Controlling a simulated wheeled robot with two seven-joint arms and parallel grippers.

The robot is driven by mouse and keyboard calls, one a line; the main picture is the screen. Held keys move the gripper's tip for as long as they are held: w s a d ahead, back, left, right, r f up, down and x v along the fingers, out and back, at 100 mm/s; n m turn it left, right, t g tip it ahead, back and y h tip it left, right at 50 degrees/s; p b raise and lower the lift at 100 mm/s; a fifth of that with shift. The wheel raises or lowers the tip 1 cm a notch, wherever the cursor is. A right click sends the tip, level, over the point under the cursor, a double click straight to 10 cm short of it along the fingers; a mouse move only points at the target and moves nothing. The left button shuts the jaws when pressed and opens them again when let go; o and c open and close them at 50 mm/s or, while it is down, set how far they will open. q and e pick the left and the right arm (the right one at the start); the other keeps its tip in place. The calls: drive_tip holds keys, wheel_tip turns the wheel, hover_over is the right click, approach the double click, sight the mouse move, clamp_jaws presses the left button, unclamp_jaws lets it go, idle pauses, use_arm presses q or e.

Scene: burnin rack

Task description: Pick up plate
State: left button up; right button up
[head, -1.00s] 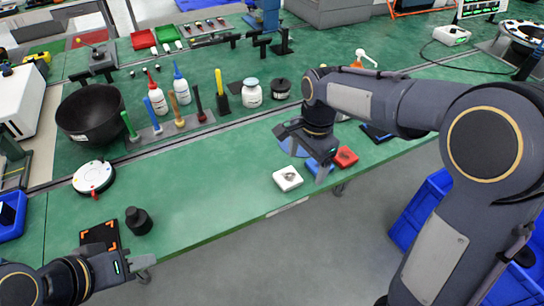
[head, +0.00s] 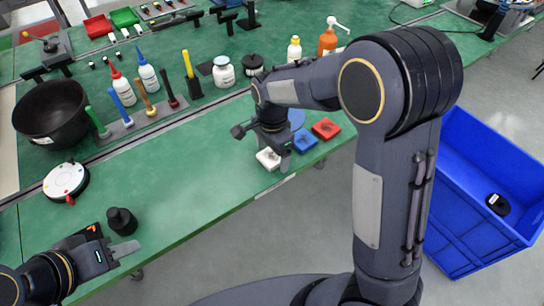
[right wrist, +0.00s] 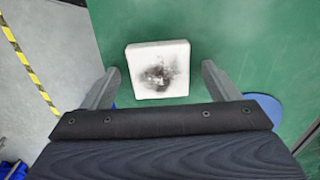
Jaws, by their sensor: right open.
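A white square plate (head: 267,159) with a dark smudge lies on the green table near its front edge. A blue square plate (head: 305,141) and a red one (head: 326,128) lie to its right. My right gripper (head: 268,146) is over the white plate and partly covers it. In the right wrist view the white plate (right wrist: 158,69) shows ahead of and between the spread, empty fingers of the right gripper (right wrist: 160,82); I cannot tell whether they touch it. My left gripper (head: 122,252) is at the table's front left; its finger gap is not clear.
A black weight-like object (head: 121,221) stands near my left gripper. A blue round disc (head: 296,118) lies behind the blue plate. A black bowl (head: 50,110), bottles and a tool row stand farther back. A blue bin (head: 470,200) is on the floor at right.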

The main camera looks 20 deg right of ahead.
drive_tip(key=shift+c, duration=0.4)
drive_tip(key=c, duration=1)
